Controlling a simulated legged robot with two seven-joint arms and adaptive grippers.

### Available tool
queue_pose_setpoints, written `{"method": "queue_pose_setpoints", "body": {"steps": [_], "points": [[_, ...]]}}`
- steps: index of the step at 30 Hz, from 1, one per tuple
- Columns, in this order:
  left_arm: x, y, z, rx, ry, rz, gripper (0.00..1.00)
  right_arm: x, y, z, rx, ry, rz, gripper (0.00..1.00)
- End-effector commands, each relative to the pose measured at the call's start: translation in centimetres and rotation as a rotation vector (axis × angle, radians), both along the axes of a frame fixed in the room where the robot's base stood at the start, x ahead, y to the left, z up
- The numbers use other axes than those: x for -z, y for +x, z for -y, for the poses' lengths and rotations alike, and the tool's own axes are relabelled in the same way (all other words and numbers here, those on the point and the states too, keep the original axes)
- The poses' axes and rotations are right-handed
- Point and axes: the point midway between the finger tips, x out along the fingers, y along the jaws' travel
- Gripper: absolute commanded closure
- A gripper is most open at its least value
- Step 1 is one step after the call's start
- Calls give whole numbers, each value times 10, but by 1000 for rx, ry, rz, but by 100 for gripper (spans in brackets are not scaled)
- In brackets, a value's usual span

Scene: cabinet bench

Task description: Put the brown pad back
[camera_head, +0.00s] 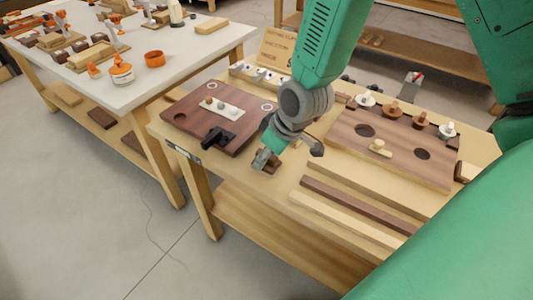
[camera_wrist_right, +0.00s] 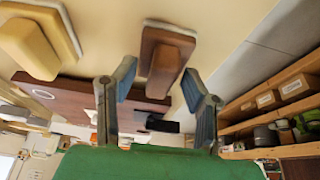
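The brown pad (camera_wrist_right: 165,65) is a dark wooden block with a pale edge along one end. In the right wrist view it lies between the spread fingertips of my right gripper (camera_wrist_right: 158,82), with gaps on both sides. In the head view this gripper (camera_head: 266,160) is low over the front of the wooden bench, and a small brown part of the pad (camera_head: 275,166) shows beside it. The gripper hides most of the pad there. I cannot tell whether a finger touches it. My left gripper is not in view.
A dark board (camera_head: 185,107) with a black handle (camera_head: 217,137) lies left of the gripper. A brown board (camera_head: 350,128) with holes and knobbed pieces is to the right. A yellow block (camera_wrist_right: 38,45) sits beside the pad. Wooden strips (camera_head: 350,205) line the front.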

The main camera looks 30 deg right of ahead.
Motion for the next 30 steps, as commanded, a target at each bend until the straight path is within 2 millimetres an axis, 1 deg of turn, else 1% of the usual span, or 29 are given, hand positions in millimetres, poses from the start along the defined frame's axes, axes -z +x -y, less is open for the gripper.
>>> {"method": "queue_pose_setpoints", "body": {"steps": [5, 8, 15, 21, 25, 30], "points": [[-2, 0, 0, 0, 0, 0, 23, -5, -1, 0, 0, 0, 2, 60], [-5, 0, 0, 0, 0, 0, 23, -17, -4, 2, 0, 0, 3, 60], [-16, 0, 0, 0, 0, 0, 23, -66, -22, 9, 0, 1, 6, 60], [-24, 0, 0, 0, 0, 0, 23, -99, -34, 15, 1, 1, 4, 60], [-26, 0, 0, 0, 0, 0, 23, -110, -39, 17, 0, 1, 2, 60], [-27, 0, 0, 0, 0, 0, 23, -113, -41, 18, 0, 0, 1, 60]]}}
